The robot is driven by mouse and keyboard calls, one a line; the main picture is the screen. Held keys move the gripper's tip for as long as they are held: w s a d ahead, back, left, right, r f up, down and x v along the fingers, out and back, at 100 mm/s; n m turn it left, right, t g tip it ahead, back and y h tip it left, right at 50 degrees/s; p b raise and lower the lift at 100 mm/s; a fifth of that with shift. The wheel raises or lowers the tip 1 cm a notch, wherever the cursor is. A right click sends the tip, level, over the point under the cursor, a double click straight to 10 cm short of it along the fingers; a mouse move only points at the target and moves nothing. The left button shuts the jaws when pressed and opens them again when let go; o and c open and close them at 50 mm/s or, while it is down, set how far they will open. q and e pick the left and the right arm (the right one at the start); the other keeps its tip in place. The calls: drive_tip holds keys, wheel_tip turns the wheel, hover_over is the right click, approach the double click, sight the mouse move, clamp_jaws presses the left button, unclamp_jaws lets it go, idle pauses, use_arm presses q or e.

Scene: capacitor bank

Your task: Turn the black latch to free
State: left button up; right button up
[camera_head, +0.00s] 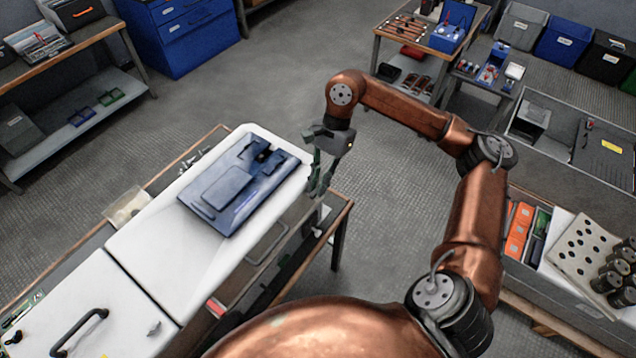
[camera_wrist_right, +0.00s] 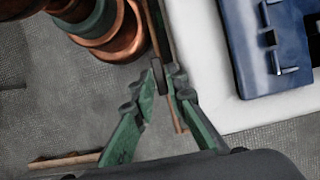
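A dark blue panel (camera_head: 210,217) lies on the far end of the white cabinet. A small black part that looks like the latch (camera_head: 262,156) sits near its upper right edge; its exact setting is too small to read. In the right wrist view, dark latch-like fittings (camera_wrist_right: 271,42) show on the blue panel (camera_wrist_right: 247,70) at the upper right. My right gripper (camera_head: 318,192) hangs just right of the white cabinet, apart from the panel. Its green fingers (camera_wrist_right: 162,82) are slightly parted; a dark piece shows between them, but I see no held object. My left gripper is out of view.
The white cabinet (camera_head: 150,245) stands on a wooden-edged bench, with a black handle (camera_head: 78,332) at the near left. A bar handle (camera_head: 267,245) is on its right side. Open grey floor (camera_head: 290,75) lies beyond.

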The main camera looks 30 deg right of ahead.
drive_tip(key=o, duration=0.3)
drive_tip(key=v, duration=0.8)
idle(0.7)
